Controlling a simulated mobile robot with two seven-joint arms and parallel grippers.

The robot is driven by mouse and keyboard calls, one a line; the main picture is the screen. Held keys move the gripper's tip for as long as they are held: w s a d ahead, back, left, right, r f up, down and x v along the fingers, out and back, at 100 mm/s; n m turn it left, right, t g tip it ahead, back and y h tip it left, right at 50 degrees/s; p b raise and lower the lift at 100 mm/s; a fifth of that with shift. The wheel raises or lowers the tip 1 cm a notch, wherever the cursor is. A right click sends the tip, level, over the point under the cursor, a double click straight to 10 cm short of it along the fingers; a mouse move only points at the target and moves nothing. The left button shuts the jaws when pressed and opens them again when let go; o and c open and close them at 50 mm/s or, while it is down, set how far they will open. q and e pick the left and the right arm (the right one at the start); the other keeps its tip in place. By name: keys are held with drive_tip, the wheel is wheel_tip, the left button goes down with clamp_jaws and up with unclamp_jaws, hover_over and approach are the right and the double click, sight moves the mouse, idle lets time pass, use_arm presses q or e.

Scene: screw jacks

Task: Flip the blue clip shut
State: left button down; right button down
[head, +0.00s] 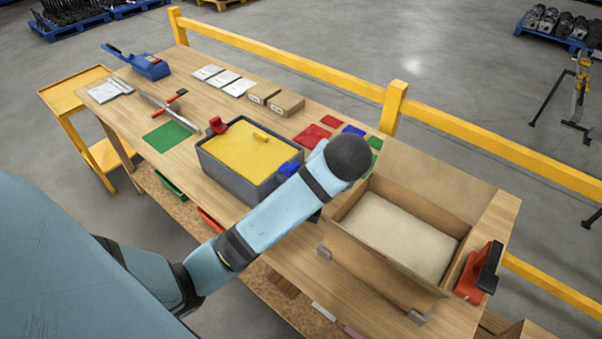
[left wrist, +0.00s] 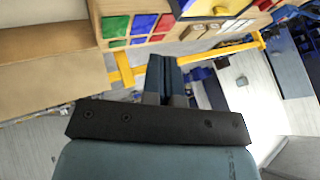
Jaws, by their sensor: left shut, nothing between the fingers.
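The blue clip (head: 290,168) is at the right end of a grey box (head: 228,177) with a yellow lid (head: 245,152), in the head view. My left arm passes close beside it and covers part of that area, so I cannot tell its exact angle. A red clip (head: 217,125) sticks up at the box's left end. My left gripper is hidden behind its arm in the head view. In the left wrist view the left gripper (left wrist: 165,66) has its dark fingers together, with nothing between them. My right gripper is out of view.
An open cardboard box (head: 400,235) stands to the right, with an orange and black tool (head: 478,272) beyond it. Coloured cards (head: 312,136) lie behind the grey box. A yellow rail (head: 300,68) runs along the table's back. A blue tool (head: 150,66) is at the far left.

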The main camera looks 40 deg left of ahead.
sight(289, 167)
use_arm(q)
drive_tip(key=a+p+x, duration=0.1)
drive_tip(key=x, duration=0.9)
drive_tip(key=a+r+p+x, duration=0.1)
drive_tip(key=a+p+x, duration=0.1)
drive_tip(key=x, duration=0.8)
drive_tip(key=shift+s+a+r, duration=0.15)
drive_tip(key=shift+r, duration=0.05)
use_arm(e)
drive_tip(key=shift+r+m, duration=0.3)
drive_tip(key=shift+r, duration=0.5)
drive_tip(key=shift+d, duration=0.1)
